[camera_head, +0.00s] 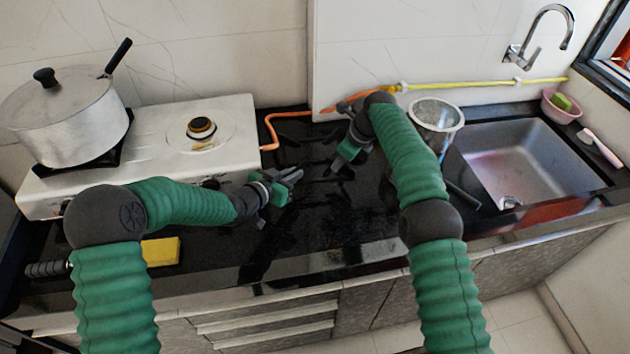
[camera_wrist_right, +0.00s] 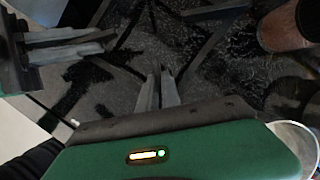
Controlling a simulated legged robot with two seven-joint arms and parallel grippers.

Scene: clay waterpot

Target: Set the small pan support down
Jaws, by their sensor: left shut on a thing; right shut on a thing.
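The small pan support (camera_wrist_right: 208,45) is a set of thin dark bars in the right wrist view. It is very hard to make out against the black counter in the head view. My right gripper (camera_head: 340,163) is low over the counter, its fingers close together; they also show in the right wrist view (camera_wrist_right: 160,85), shut on a bar of the support. My left gripper (camera_head: 291,180) is just to the left, shut on the support; its fingers show at the left of the right wrist view (camera_wrist_right: 108,42). Whether the support touches the counter cannot be told.
A white stove (camera_head: 235,150) stands left, its right burner (camera_head: 202,128) bare. A large lidded pot (camera_head: 65,120) sits on the left burner. A yellow sponge (camera_head: 160,251) lies at the front.

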